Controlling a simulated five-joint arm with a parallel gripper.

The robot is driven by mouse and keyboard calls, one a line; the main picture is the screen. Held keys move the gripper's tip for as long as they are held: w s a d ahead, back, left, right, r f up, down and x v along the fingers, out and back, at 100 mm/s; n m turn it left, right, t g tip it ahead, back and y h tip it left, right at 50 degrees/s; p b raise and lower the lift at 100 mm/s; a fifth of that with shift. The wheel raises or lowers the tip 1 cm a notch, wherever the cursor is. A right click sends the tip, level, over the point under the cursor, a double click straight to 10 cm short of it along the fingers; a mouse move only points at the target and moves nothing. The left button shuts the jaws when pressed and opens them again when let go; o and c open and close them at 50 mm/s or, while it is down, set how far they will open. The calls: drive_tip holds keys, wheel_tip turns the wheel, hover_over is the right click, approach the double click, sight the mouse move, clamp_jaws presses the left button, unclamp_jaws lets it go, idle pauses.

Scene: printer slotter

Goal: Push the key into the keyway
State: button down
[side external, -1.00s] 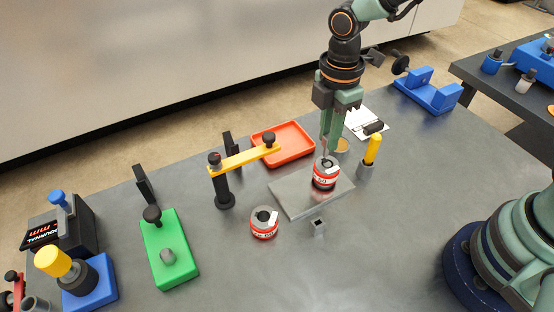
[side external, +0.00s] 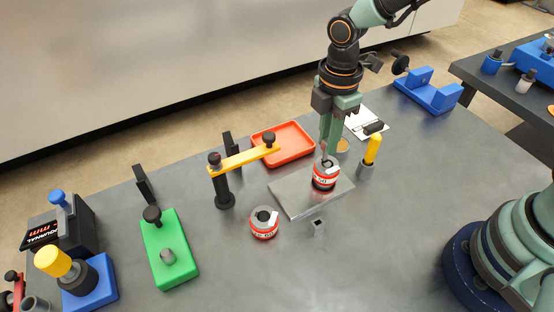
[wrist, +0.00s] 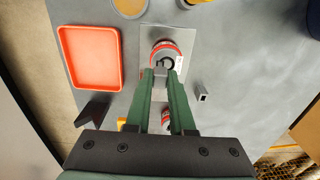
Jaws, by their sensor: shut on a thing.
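A red-banded round part (side external: 325,178) with a grey top stands on a flat grey plate (side external: 290,203). It also shows in the wrist view (wrist: 178,48), with a dark round opening in its top; the keyway itself is not clear. My gripper (wrist: 160,76) is pointed down, with its fingertips at this part's top. It is shut on a small grey piece (wrist: 160,84), apparently the key, mostly hidden by the fingers. How deep the key sits is too small to tell. In the side view my gripper (side external: 326,152) hides some of the part's top.
A second red-banded round part (side external: 264,231) and a small square grey holder (side external: 318,228) stand nearby. A yellow-armed clamp post (side external: 224,190) and orange tray (side external: 290,157) are left and behind. A yellow-handled tool (side external: 372,150) stands close right.

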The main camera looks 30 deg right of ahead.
drive_tip(key=shift+f, duration=1.6)
idle(0.6)
drive_tip(key=c, duration=0.7)
unclamp_jaws()
wheel_tip(320, 180, up, 11)
drive_tip(key=shift+r, duration=0.45)
drive_tip(key=shift+d+r+m, duration=0.3)
drive_tip(key=s+d+r+m+t, duration=0.2)
drive_tip(key=d+r+m, duration=0.1)
drive_tip(key=d+m, duration=0.4)
drive_tip(key=s+d+r+m+t, duration=0.3)
drive_tip(key=d+m, duration=0.4)
drive_tip(key=m, duration=0.3)
drive_tip(key=shift+s+d+t, duration=0.2)
drive_tip(key=shift+s+t, duration=0.05)
drive_tip(key=shift+t, duration=0.05)
